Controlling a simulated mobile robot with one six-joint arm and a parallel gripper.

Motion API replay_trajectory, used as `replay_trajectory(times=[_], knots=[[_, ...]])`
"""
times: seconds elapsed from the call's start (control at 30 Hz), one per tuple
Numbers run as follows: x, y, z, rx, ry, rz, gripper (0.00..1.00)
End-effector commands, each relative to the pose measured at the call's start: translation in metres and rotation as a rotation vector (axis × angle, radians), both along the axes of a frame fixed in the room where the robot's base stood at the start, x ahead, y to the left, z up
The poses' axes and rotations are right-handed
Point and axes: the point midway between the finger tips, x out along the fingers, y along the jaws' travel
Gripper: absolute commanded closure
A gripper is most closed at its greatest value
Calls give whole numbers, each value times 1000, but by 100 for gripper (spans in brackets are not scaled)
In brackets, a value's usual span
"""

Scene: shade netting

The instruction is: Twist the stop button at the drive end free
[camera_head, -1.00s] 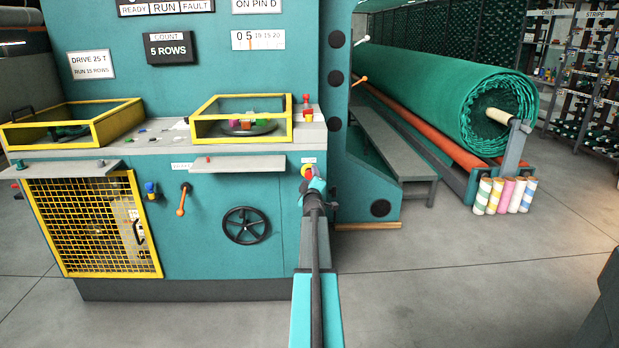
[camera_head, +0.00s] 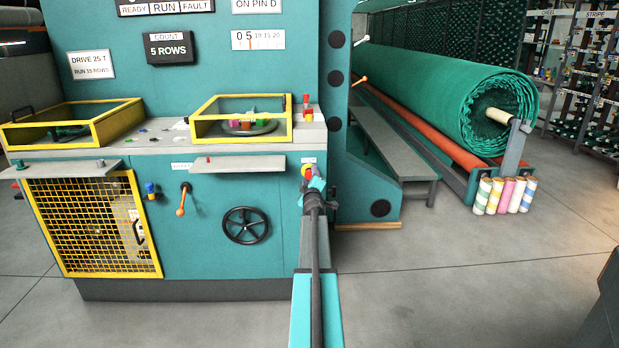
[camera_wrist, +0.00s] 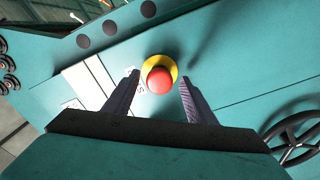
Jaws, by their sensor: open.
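The stop button is a red mushroom head (camera_wrist: 159,79) on a yellow round collar on the teal machine front. In the head view the button (camera_head: 307,170) shows only in part, at the right end of the front panel, behind my gripper. My gripper (camera_wrist: 158,92) is open in the wrist view, with one dark finger on each side of the button. The fingertips appear apart from the red head, and nothing is between them but the button in line with them. In the head view my gripper (camera_head: 314,185) and arm cover the panel below the button.
A black handwheel (camera_head: 246,225) is on the panel to the left, also at the lower right of the wrist view (camera_wrist: 296,138). A grey shelf (camera_head: 237,164) juts out left of the button. An orange lever (camera_head: 182,200) hangs farther left.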

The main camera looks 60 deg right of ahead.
Motion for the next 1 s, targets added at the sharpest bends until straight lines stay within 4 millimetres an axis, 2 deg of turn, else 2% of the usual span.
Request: replay_trajectory(times=[0.27, 1.0], knots=[[-2, 3, 0, 0, 0, 0, 49], [-25, 34, 0, 1, -1, 0, 49]])
